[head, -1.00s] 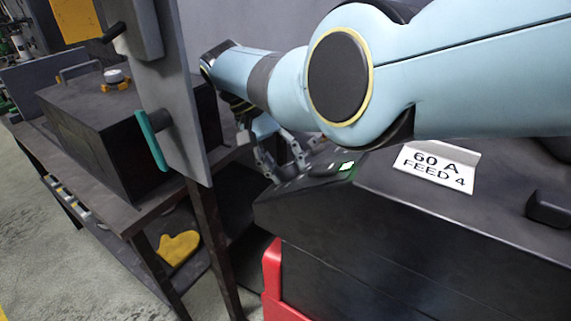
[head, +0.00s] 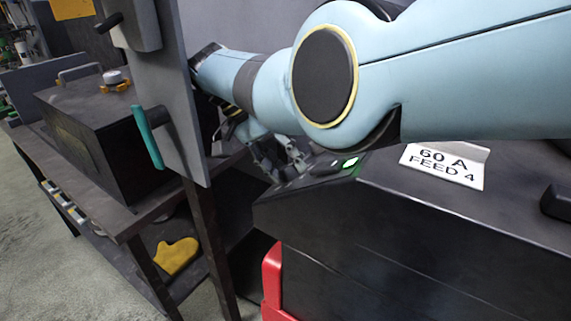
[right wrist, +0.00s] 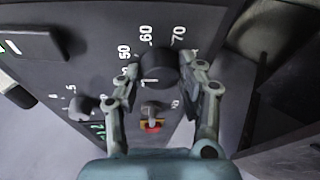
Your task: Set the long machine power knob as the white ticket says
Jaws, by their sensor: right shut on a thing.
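The white ticket (head: 444,165) lies on top of the long dark machine (head: 400,235) and reads "60 A FEED 4". My right gripper (head: 277,160) is at the machine's far left end, partly behind my own arm. In the right wrist view, the large dark round power knob (right wrist: 158,68) sits between the fingertips of my right gripper (right wrist: 165,72), which is shut on it. White marks 50, 60 and 70 stand around it; its pointer cannot be made out. My left gripper is out of view.
A red and yellow switch (right wrist: 152,118) sits just below the large knob. A green-lit lamp (head: 350,162) is on the machine's end. A grey upright panel with a teal handle (head: 150,135) stands left of my arm. A dark box (head: 95,125) is on the bench behind.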

